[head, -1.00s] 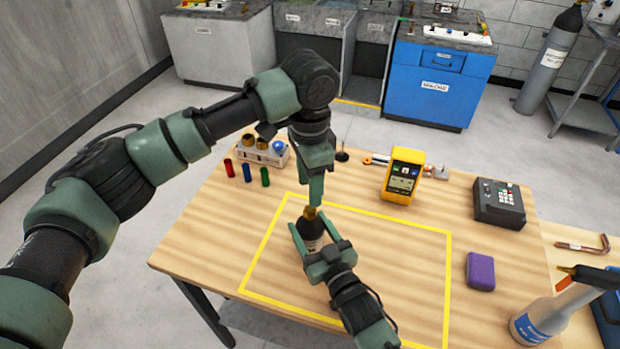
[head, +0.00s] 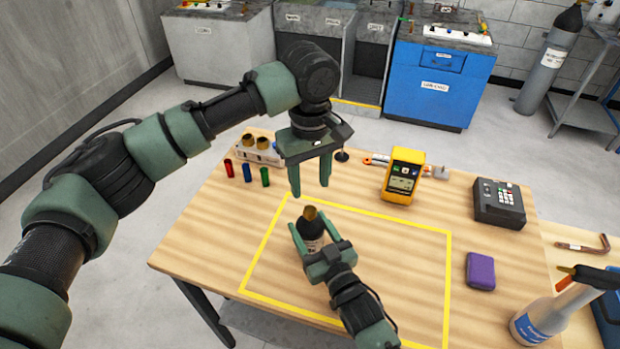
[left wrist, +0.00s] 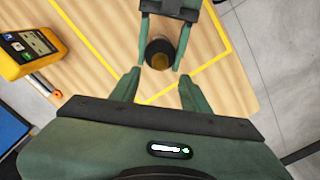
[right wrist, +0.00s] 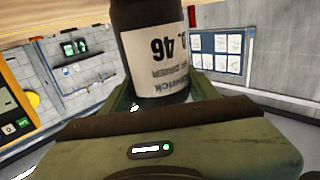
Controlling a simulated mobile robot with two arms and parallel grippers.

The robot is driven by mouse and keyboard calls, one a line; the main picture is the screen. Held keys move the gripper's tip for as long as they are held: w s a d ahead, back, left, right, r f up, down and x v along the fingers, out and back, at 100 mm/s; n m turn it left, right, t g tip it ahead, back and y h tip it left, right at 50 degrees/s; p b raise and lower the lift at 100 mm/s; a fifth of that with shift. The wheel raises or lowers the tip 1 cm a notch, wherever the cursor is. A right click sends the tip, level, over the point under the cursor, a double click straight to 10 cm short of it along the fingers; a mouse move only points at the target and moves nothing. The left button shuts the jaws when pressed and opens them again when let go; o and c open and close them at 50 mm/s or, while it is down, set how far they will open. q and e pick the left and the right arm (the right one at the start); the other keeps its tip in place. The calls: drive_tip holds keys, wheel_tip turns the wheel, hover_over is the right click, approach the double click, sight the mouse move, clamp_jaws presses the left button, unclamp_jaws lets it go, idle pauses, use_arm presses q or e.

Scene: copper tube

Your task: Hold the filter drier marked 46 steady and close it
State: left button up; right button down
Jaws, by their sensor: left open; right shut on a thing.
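The filter drier (head: 313,234) is a dark bottle-like cylinder, upright inside the yellow outline in the head view. A brass-coloured cap (head: 309,213) shows on its top. In the right wrist view the drier (right wrist: 155,50) fills the upper middle, its pale label marked 46 upside down; its top is out of view. My right gripper (head: 307,222) is shut on its sides. My left gripper (head: 310,189) is open and empty above the cap, fingers pointing down. In the left wrist view, the cap (left wrist: 160,61) appears beyond the open fingers. How tightly the cap sits cannot be told.
A yellow meter (head: 402,176), black keypad box (head: 498,203) and purple block (head: 480,271) are on the right.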

sight(310, 209)
use_arm(q)
drive_tip(key=shift+f, duration=4.05)
